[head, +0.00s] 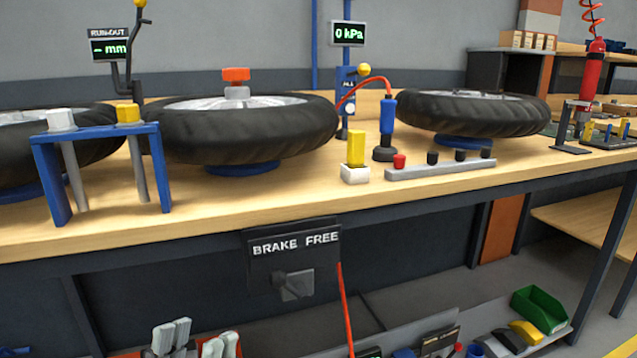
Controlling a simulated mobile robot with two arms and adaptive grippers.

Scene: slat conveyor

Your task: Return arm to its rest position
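My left gripper (198,341) shows at the bottom edge, left of the middle, in the head view. Its pale grey fingertips stand apart with a gap between them, and nothing shows held there. It is below and in front of the workbench (420,212), apart from it. The rest of the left arm is cut off by the frame edge. My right gripper is not in view.
The bench carries several tyred wheels (240,140), a blue stand (48,180), a yellow-topped block (356,152) and a grey button bar (440,168). A "BRAKE FREE" panel (293,255) hangs in front. A green bin (538,308) sits low at right.

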